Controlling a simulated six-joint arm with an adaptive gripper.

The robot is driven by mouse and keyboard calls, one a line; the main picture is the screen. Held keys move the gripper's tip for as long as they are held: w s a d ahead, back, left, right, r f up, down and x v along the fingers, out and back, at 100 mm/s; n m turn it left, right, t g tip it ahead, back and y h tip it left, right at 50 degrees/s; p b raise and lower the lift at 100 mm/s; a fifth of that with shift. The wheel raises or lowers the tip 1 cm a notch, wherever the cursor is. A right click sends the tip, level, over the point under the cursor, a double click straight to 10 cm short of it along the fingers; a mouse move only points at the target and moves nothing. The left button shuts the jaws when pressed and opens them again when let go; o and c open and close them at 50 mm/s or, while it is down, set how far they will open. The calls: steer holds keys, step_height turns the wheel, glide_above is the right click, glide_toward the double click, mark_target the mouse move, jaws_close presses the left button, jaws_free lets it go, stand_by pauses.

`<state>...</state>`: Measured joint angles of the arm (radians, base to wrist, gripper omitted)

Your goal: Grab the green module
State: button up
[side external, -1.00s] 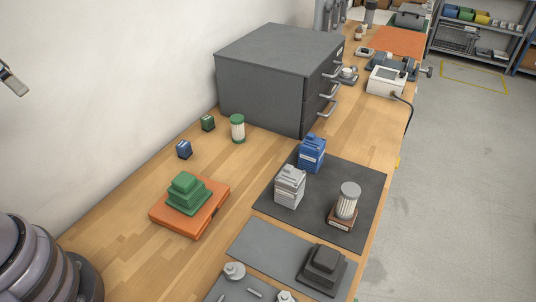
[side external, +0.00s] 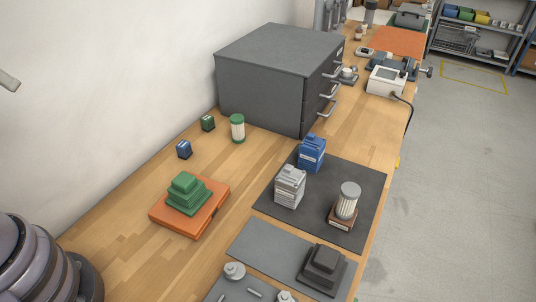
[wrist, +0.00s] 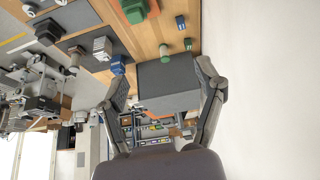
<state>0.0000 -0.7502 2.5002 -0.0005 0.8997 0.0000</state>
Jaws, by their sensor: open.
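The green module (side external: 186,193) is a stepped green block. It sits on an orange plate (side external: 207,218) on the wooden bench, left of centre in the side view. In the wrist view the green module (wrist: 133,9) is at the top edge, partly cut off. My gripper (wrist: 163,78) is open, its two fingers spread with nothing held between them. It is well away from the module, and the grey cabinet shows beyond the fingers.
A grey drawer cabinet (side external: 270,80) stands behind. A small blue block (side external: 184,149), a small green block (side external: 208,123) and a green-capped cylinder (side external: 238,129) are near the wall. A dark mat (side external: 325,215) holds blue, grey and cylindrical parts. Bare wood surrounds the orange plate.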

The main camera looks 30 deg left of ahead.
mark_target(204, 120)
steer(key=shift+w, duration=0.15)
